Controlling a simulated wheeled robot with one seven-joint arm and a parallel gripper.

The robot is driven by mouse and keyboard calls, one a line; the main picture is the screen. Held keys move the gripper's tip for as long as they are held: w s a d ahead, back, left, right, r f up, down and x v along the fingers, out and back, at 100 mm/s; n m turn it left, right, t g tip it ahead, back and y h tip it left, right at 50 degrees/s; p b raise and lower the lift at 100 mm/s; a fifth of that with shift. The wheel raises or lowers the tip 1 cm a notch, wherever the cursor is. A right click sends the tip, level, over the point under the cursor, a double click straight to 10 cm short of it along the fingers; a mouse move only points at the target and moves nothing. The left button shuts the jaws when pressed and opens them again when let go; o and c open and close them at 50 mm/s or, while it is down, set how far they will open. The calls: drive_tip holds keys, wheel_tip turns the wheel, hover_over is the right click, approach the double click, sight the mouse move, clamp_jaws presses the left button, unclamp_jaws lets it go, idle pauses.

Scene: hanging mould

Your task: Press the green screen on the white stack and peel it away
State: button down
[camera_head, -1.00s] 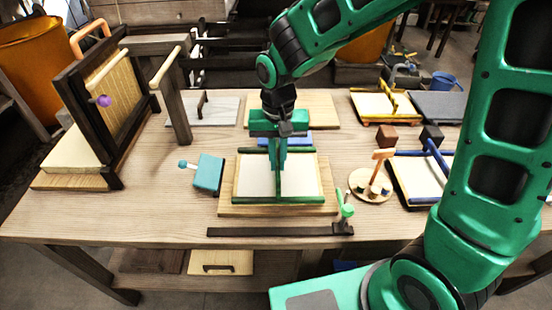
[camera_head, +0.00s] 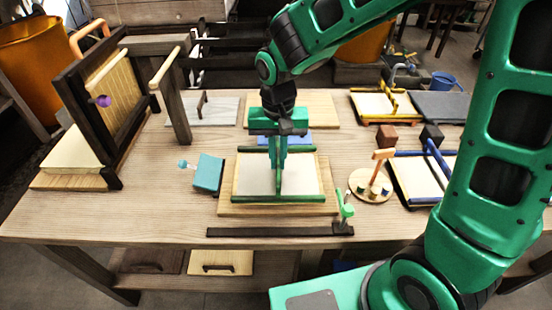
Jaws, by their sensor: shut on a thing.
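The green screen (camera_head: 278,199) lies in the middle of the table, a pale panel edged with green bars and with a green upright bar across its middle. It rests over a light wooden board (camera_head: 232,209). The white stack cannot be told apart from the pale panel in this view. My gripper (camera_head: 279,140) is above the far part of the screen, pointing down, shut on the green screen by its middle bar. The exact contact is hidden behind the gripper's own body.
A dark strip (camera_head: 270,231) lies in front of the screen. A teal block (camera_head: 208,173) is on the left, a round tray with pegs (camera_head: 362,193) on the right. A dark hinged frame (camera_head: 88,120) stands far left. A blue-edged frame (camera_head: 420,178) lies right, partly behind my arm.

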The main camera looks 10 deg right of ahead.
sight(278, 158)
drive_tip(key=shift+r, duration=1)
drive_tip(key=shift+r, duration=3.4)
